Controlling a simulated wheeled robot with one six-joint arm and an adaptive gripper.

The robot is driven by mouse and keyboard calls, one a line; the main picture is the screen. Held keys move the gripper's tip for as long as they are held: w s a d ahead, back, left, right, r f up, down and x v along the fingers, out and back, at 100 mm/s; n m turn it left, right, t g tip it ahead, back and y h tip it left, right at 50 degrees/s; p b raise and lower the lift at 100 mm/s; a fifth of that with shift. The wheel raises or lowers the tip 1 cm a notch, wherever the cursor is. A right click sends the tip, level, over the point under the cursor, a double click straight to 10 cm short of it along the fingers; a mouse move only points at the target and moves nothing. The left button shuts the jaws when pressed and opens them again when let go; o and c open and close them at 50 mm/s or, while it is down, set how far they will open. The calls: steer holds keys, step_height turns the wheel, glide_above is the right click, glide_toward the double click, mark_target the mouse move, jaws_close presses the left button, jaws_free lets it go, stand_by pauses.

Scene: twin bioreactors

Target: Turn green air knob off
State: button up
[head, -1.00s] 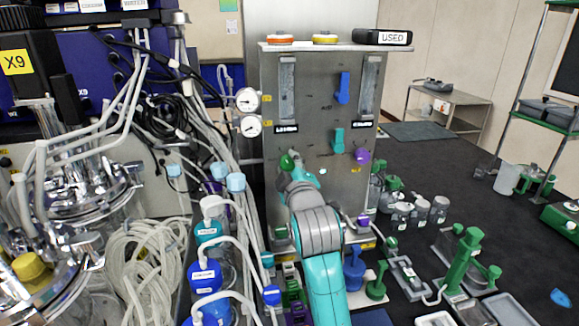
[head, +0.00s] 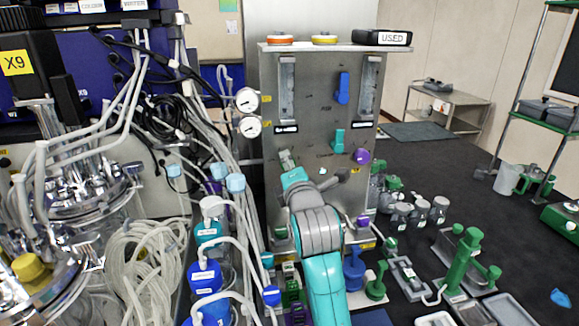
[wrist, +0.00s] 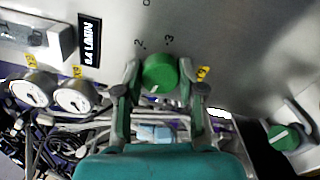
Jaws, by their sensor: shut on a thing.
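The green air knob (wrist: 160,73) is on the steel panel (wrist: 230,45), between the two fingers of my gripper (wrist: 164,82) in the wrist view. The fingers are shut on its sides. A pale mark shows on its face and printed numbers show on the panel beside it. In the head view my gripper (head: 287,161) is at the left part of the panel, below the flow tubes, and hides the green knob.
Two white gauges (head: 248,112) and hanging tubing stand left of the panel. A teal knob (head: 338,141), a purple knob (head: 361,156) and a blue valve (head: 343,88) are on the panel to the right. Another green knob (wrist: 285,137) shows at the right of the wrist view.

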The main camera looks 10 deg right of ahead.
steer(key=shift+n, duration=1.3)
steer(key=shift+f, duration=0.1)
steer(key=o, duration=1.1)
steer(key=shift+o, duration=0.2)
steer(key=s, duration=1.2)
